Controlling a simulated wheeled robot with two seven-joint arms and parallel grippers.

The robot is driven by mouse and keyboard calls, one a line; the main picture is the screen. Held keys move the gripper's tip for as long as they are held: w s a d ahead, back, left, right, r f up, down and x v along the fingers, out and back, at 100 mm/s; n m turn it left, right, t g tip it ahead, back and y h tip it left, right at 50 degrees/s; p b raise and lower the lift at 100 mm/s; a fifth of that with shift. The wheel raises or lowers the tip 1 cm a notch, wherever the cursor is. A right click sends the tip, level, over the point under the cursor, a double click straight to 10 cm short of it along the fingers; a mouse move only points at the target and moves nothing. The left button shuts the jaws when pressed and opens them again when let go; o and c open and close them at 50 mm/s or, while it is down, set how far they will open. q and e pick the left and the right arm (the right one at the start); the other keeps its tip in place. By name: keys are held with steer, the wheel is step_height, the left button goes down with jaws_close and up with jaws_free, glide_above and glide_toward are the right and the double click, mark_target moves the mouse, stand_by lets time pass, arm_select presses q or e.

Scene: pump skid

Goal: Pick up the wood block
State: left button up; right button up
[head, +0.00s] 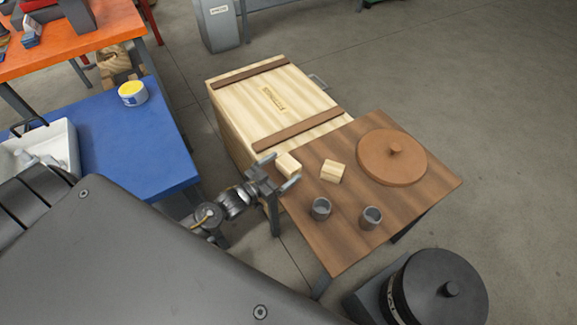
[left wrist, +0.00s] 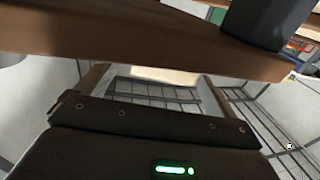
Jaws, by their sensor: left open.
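Two pale wood blocks are on the small brown table (head: 350,245) in the head view. One wood block (head: 288,164) is at the table's left edge. The other wood block (head: 333,171) sits a little to its right, apart from it. My left gripper (head: 282,169) is open at the table's left edge, its two fingers at either side of the left block in the picture. I cannot tell whether they touch it. In the left wrist view a pale patch (left wrist: 165,75) shows beyond the gripper; I cannot tell what it is. My right gripper is not in view.
Two grey cups (head: 320,209) (head: 371,217) stand near the table's front, and a round brown lid (head: 392,158) lies at its right. A wooden crate (head: 240,115) stands behind. A blue bench (head: 135,145) is at left. The table's edge (left wrist: 160,50) crosses the wrist view.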

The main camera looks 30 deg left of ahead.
mark_target(293, 159)
arm_select(q)
steer(key=shift+x, duration=2.55)
steer(key=shift+a+f, duration=0.1)
steer(key=shift+a, duration=0.05)
steer(key=c, duration=1.1)
steer(key=shift+o, duration=0.2)
